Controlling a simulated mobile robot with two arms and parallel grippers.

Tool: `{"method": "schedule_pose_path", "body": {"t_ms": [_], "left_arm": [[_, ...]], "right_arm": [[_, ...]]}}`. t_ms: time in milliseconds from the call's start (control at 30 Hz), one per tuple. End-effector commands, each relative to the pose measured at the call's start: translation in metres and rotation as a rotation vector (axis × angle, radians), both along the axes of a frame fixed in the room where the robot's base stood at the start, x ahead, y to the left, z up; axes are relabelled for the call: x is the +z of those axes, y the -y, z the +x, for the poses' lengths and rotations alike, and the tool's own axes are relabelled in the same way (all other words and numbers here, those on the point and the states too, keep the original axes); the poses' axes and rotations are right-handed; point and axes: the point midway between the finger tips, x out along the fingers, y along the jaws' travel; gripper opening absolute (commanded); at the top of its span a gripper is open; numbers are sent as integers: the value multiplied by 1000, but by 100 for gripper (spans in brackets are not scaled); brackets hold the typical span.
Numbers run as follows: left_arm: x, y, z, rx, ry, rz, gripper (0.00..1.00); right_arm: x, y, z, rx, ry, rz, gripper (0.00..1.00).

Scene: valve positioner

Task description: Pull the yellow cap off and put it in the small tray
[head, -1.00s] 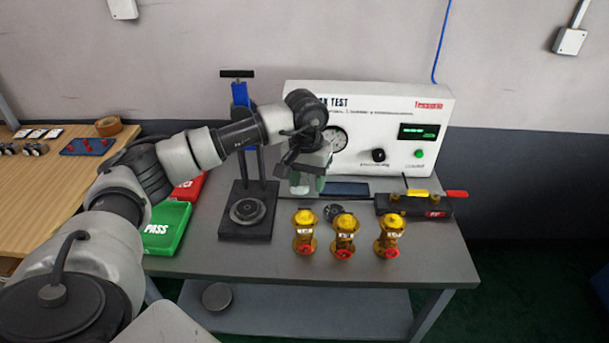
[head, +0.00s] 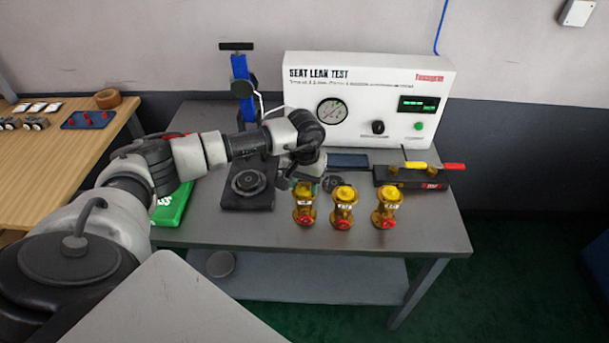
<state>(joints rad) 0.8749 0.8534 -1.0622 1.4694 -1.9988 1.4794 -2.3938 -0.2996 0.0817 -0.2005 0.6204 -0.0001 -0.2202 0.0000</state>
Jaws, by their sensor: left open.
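Three brass valves stand upright in a row at the table's front: a left one (head: 304,216), a middle one (head: 343,212) and a right one (head: 387,212). Each has a yellow top and a red part low on its front. The left valve's yellow cap (head: 304,191) is partly hidden by my left gripper (head: 302,183). That gripper is open and points down at this cap; I cannot tell whether it touches it. A flat dark blue tray-like piece (head: 348,160) lies behind the valves, before the white tester; I cannot tell if it is the small tray. My right gripper is not in view.
The white tester (head: 366,95) stands at the back. A black fixture with yellow and red levers (head: 412,177) is at the right. A blue-posted stand (head: 247,196) and a green PASS tray (head: 172,206) are left. The table's front right is clear.

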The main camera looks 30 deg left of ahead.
Motion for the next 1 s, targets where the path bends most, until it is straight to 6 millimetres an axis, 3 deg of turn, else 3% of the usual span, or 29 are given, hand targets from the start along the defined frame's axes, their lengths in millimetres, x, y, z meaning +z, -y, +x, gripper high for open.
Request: {"method": "schedule_pose_path", "body": {"t_ms": [167,500,600,633,733,1000], "left_arm": [[0,0,0,0,0,0,48],[0,0,0,0,0,0,0],[0,0,0,0,0,-1,0],[0,0,0,0,0,-1,12],[0,0,0,0,0,-1,0],[1,0,0,0,0,-1,0]], "right_arm": [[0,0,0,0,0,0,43],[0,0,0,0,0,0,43],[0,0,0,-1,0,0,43],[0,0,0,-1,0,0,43],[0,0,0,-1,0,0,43],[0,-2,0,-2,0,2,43]]}}
